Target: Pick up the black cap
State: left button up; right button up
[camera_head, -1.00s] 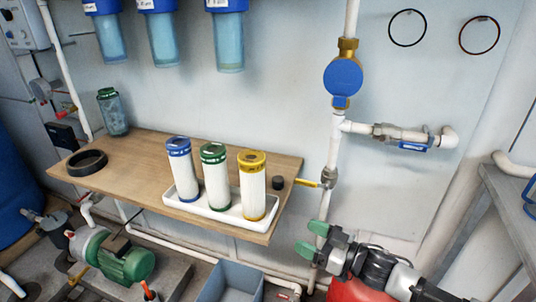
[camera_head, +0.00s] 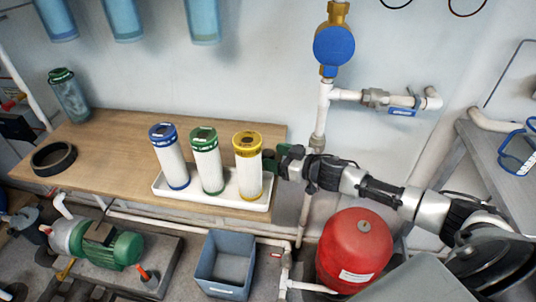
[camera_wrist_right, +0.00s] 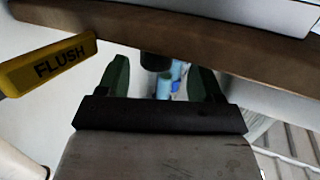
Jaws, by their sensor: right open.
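The small black cap (camera_head: 268,155) is at the right end of the wooden shelf (camera_head: 105,135), partly hidden behind the yellow-topped filter and my right gripper. In the wrist view a dark cylindrical shape, which looks like the cap (camera_wrist_right: 156,61), shows between the green fingertips, near the shelf edge. My right gripper (camera_head: 286,160) is open beside the cap at the shelf's right end. Its green fingers (camera_wrist_right: 159,75) stand apart on both sides of the dark shape. Whether they touch it cannot be told. My left gripper is not in view.
Blue, green and yellow-topped filters (camera_head: 207,160) stand in a white tray (camera_head: 222,200) close left of my gripper. A white pipe (camera_head: 322,105) rises behind. A red tank (camera_head: 354,245) stands below.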

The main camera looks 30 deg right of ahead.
aim_at(267, 152)
jog(key=x, duration=0.5)
jog(key=shift+w+d+r, duration=0.1)
jog(key=shift+w, duration=0.05)
jog(key=shift+c, duration=0.4)
jog(key=c, duration=0.9)
